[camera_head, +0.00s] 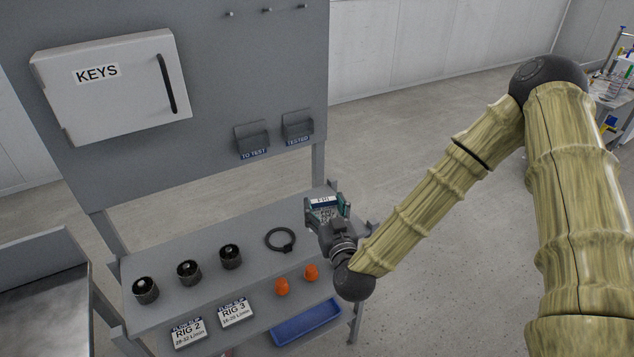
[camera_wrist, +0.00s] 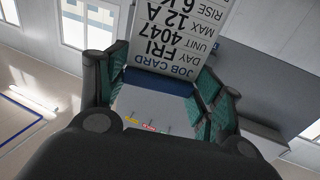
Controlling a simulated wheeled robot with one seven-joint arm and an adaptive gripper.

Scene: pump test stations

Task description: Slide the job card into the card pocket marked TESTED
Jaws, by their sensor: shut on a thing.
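My gripper (camera_head: 327,208) is shut on the job card (camera_head: 323,201) and holds it above the right end of the bench. In the wrist view the card (camera_wrist: 180,35) shows printed text, upside down, between the two teal-padded fingers (camera_wrist: 155,100). The card pocket marked TESTED (camera_head: 298,127) is on the grey panel, above and a little left of my gripper and apart from it. The pocket marked TO TEST (camera_head: 252,140) is just left of it. Both pockets look empty in the head view.
A KEYS cabinet (camera_head: 110,85) hangs at the panel's left. Hooks (camera_head: 267,10) sit above the pockets.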

